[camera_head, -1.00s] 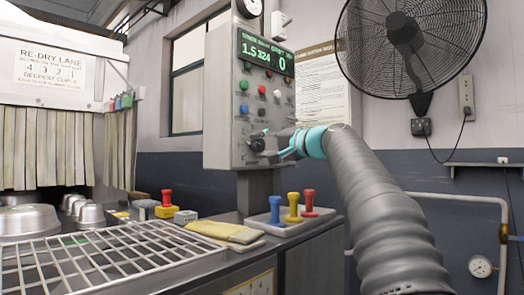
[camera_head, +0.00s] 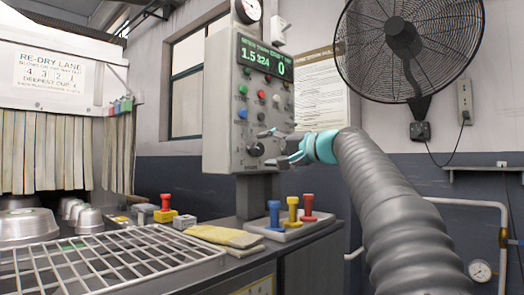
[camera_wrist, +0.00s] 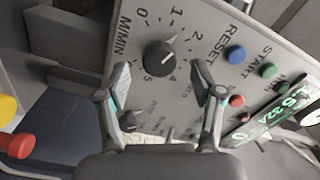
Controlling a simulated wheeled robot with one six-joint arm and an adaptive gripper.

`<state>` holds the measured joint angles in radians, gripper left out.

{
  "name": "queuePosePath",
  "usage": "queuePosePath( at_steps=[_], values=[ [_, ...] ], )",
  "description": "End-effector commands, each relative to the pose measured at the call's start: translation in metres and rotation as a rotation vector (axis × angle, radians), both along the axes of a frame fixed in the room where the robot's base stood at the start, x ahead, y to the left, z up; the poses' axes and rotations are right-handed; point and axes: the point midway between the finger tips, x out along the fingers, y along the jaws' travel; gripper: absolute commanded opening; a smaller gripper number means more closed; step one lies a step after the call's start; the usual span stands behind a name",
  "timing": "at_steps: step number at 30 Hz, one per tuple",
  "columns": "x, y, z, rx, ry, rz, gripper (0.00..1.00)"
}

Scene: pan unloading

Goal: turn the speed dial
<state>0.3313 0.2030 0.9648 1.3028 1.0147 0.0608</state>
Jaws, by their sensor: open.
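The speed dial (camera_wrist: 159,56) is a black round knob with a white pointer line, on a grey control panel (camera_head: 222,110). Around it the wrist view shows a scale with several numbers and the marking M/MIN, and the pointer lies between 1 and 2. In the head view the dial (camera_head: 256,149) is low on the panel. My gripper (camera_wrist: 161,84) is open, its two fingers on either side of and short of the dial, apart from it. In the head view my gripper (camera_head: 268,147) is just right of the dial.
The panel also has a red button (camera_wrist: 237,101), a blue button (camera_wrist: 236,54), a green button (camera_wrist: 268,71) and a lit display (camera_head: 264,57). Below it stand blue, yellow and red handled stamps (camera_head: 292,208) on a tray. A wire rack (camera_head: 110,262) lies at left.

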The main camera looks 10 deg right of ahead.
Motion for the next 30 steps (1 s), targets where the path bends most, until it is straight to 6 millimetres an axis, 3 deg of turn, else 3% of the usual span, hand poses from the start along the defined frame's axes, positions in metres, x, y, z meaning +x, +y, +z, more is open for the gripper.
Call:
queuePosePath(
  at_steps=[6, 13, 18, 30],
  values=[
    [-0.037, -0.028, 0.001, -0.001, 0.0, -0.004, 0.67],
    [-0.064, -0.047, 0.0, -0.001, -0.001, -0.002, 0.67],
    [-0.073, -0.053, 0.0, -0.001, 0.0, -0.001, 0.67],
    [-0.074, -0.053, 0.0, -0.001, -0.001, 0.0, 0.67]
  ],
)
